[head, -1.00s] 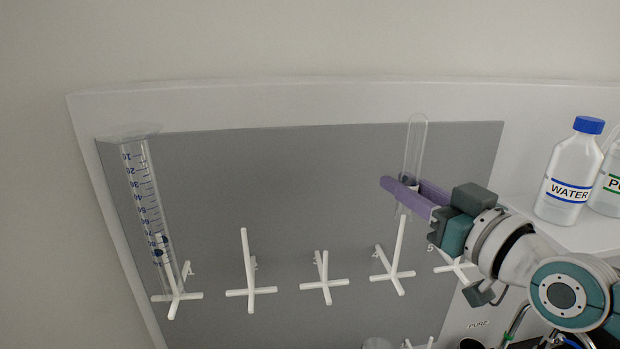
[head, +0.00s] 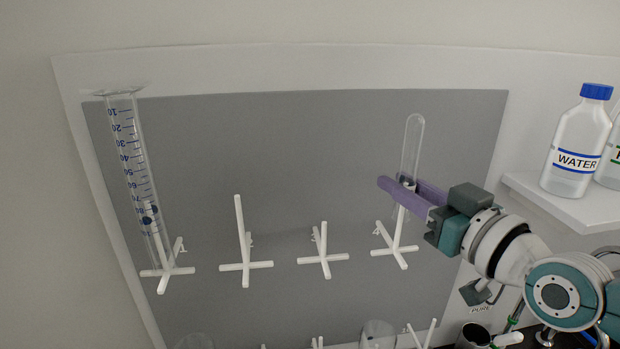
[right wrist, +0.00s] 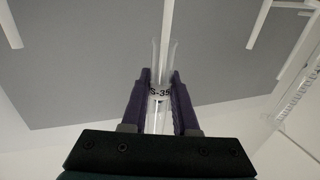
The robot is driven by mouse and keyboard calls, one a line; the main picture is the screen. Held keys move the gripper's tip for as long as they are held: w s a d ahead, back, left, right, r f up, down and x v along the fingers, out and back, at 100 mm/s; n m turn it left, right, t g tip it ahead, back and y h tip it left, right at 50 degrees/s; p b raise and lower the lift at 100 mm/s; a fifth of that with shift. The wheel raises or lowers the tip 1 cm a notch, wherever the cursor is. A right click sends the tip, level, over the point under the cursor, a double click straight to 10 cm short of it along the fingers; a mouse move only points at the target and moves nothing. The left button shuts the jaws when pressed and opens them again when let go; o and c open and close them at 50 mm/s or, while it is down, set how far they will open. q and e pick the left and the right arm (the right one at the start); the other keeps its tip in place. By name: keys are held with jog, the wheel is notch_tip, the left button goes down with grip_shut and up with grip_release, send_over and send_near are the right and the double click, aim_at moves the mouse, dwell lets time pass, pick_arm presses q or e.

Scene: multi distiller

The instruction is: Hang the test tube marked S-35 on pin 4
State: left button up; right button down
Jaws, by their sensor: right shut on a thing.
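The clear test tube (head: 414,140) is held upside down, rounded end up, in my right gripper (head: 413,189). The fingers partly cover this overlap, and I cannot tell for sure whether the stem is inside the tube. My left gripper is not in view.
A graduated cylinder (head: 133,160) hangs upside down on the leftmost pin (head: 167,272). The second (head: 246,266) and third pins (head: 323,259) are bare. A WATER bottle (head: 577,145) stands on the shelf (head: 550,205) at right. Glassware (head: 378,335) shows at the bottom edge.

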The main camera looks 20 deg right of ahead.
aim_at(402, 221)
jog(key=shift+f+b, duration=1.35)
jog(key=shift+f, duration=0.25)
jog(key=shift+f+b, duration=0.95)
jog(key=shift+f, duration=0.05)
jog(key=c, duration=0.6)
grip_release()
